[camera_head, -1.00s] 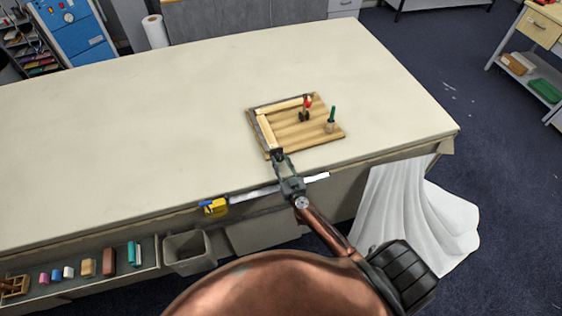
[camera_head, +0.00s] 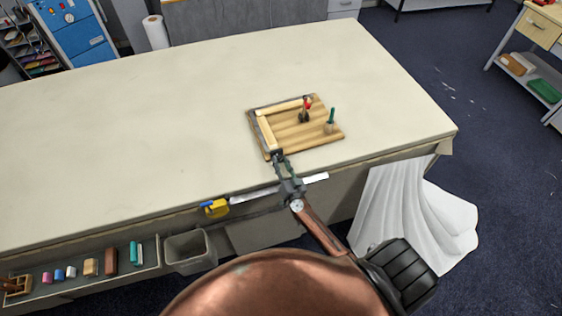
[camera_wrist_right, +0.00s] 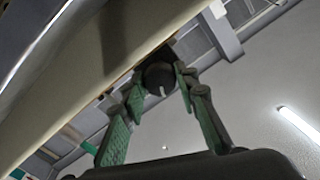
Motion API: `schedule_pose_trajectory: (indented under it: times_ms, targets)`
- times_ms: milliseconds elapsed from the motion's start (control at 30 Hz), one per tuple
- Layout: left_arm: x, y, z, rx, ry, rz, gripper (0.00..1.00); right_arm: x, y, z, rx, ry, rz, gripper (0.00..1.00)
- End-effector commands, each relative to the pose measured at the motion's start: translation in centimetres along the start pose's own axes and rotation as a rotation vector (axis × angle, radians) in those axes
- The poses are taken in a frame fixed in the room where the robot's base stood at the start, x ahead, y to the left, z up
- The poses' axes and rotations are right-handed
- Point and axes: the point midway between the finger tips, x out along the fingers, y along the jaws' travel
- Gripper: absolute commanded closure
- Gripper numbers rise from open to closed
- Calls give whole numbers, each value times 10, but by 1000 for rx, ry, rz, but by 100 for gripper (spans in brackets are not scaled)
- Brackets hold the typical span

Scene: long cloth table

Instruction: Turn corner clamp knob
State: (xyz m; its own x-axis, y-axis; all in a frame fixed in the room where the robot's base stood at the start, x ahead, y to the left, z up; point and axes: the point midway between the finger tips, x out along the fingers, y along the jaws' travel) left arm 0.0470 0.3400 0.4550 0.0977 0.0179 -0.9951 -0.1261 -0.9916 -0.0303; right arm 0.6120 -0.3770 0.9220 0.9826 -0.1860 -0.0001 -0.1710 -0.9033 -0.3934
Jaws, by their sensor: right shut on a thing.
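A wooden board (camera_head: 308,131) lies near the table's front edge, with two pale wood strips (camera_head: 267,131) meeting in a corner on its left and back sides. A dark clamp knob (camera_wrist_right: 160,77) with a white mark sits at the board's front left. My right gripper (camera_head: 278,158) reaches it from the front and is shut on it. In the right wrist view, the green-padded fingers (camera_wrist_right: 158,88) stand on both sides of the knob. The clamp's body is mostly hidden. My left gripper is not in view.
A red-topped toggle clamp (camera_head: 306,110) and a green-handled tool (camera_head: 330,121) stand on the board. A yellow and blue item (camera_head: 215,208) is at the table's front edge. White cloth (camera_head: 405,215) hangs at the right. The tabletop (camera_head: 150,120) left of the board is clear.

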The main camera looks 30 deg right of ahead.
Motion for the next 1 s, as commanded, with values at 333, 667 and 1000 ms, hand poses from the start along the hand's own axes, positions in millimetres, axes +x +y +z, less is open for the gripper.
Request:
schedule_pose_trajectory:
  times_ms: [333,667,1000]
  targets:
    - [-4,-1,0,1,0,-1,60,0,0,0,330,0,1,96]
    - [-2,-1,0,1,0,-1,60,0,0,1,645,0,1,96]
    - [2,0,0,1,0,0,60,0,1,1,968,0,2,96]
